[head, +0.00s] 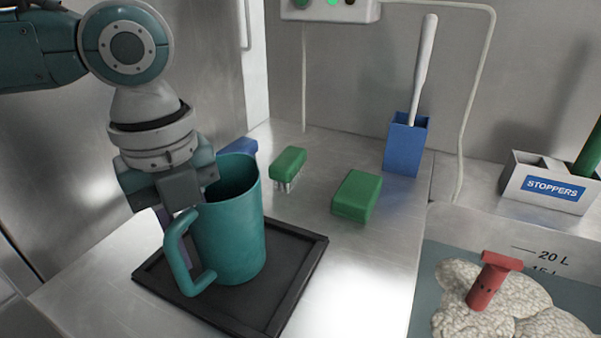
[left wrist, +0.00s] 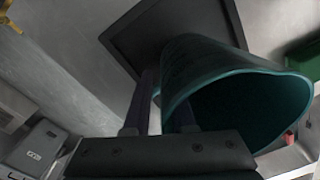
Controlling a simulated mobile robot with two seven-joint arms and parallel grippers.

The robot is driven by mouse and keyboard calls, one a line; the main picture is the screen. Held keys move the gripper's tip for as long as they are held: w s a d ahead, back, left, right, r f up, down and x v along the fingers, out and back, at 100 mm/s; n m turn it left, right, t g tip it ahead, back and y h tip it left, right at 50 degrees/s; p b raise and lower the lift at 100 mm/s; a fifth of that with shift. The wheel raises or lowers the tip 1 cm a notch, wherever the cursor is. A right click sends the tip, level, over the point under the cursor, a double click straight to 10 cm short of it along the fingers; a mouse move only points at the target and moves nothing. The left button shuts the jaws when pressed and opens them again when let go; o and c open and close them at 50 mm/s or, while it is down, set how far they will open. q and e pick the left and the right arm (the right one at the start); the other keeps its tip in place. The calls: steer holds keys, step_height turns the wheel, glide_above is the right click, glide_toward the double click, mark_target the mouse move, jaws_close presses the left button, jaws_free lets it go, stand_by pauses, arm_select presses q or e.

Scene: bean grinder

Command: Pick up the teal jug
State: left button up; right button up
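The teal jug (head: 243,232) stands upright on a black tray (head: 304,266), its handle (head: 174,253) toward the front left. My left gripper (head: 180,235) points down at the jug's left side, close to the rim and handle. One dark finger shows behind the handle; the other is hidden in the head view. In the left wrist view the jug's rim (left wrist: 276,71) fills the right side, and the two fingers (left wrist: 161,110) stand apart with a light gap and some teal between them. Firm contact does not show. My right gripper is out of view.
Two green-topped items, a brush (head: 288,163) and a block (head: 357,195), lie right of the jug. A blue holder (head: 405,148) with a white handle stands behind. A stoppers box (head: 548,183) and a bin with a red scoop (head: 488,284) are at right.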

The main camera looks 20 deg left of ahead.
arm_select(q)
jaws_close()
stand_by(1.0)
